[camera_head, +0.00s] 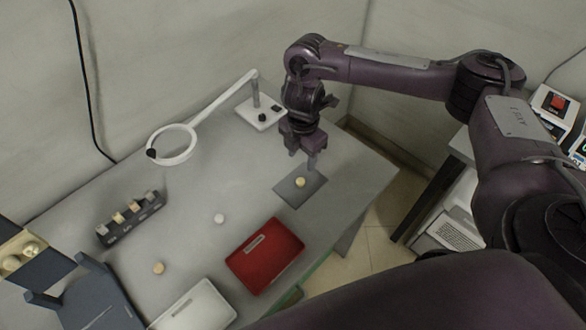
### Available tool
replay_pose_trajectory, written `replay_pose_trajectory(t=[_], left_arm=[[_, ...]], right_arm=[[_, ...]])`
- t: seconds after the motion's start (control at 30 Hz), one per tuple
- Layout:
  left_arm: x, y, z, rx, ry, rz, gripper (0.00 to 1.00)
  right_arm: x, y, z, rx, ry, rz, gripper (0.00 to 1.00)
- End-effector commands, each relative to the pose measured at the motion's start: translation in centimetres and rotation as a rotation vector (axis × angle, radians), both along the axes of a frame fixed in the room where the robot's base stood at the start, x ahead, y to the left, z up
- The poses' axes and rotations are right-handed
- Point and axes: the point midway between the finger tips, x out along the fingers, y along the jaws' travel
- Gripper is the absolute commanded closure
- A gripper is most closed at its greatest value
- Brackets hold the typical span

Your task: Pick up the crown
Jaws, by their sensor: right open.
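A small pale yellow piece (300,182), which looks like the crown, sits on a dark grey square pad (290,197) near the right side of the table. My right gripper (302,160) points down just above and behind it. The jaws are open and look empty, and a small gap seems to separate the fingertips from the piece. My left gripper is not in view.
A dark rack (131,226) with several small blanks stands at left. A white piece (219,218) and a tan piece (158,268) lie loose. A red tray (262,260), a white tray (196,307) and a ring lamp (190,150) are on the grey table.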

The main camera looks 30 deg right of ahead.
Motion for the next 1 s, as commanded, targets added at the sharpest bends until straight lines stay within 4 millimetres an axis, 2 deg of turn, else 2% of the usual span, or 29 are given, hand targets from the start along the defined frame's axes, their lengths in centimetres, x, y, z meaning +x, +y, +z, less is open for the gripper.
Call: replay_pose_trajectory(t=[0.1, 0.33, 0.4, 0.6, 0.73, 0.87, 1.0], left_arm=[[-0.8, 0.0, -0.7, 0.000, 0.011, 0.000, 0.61], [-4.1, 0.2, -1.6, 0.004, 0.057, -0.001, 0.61], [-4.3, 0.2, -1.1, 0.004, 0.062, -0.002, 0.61], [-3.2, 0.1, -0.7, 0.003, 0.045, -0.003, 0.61], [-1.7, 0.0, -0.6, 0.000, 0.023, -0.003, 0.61], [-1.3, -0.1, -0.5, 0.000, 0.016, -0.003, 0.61], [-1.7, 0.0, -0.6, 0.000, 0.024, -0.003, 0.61]], right_arm=[[-0.2, 0.1, -1.7, 0.001, 0.006, 0.001, 0.51], [-0.6, 0.3, -4.0, 0.001, 0.006, 0.001, 0.51], [-0.9, 0.4, -4.8, -0.001, 0.006, 0.001, 0.51], [-0.9, 0.5, -7.2, 0.000, 0.003, 0.000, 0.51], [-0.9, 0.5, -7.5, -0.001, 0.002, 0.001, 0.51], [-0.9, 0.5, -7.5, -0.001, 0.002, 0.001, 0.51], [-0.9, 0.5, -7.5, -0.001, 0.002, 0.001, 0.68]])
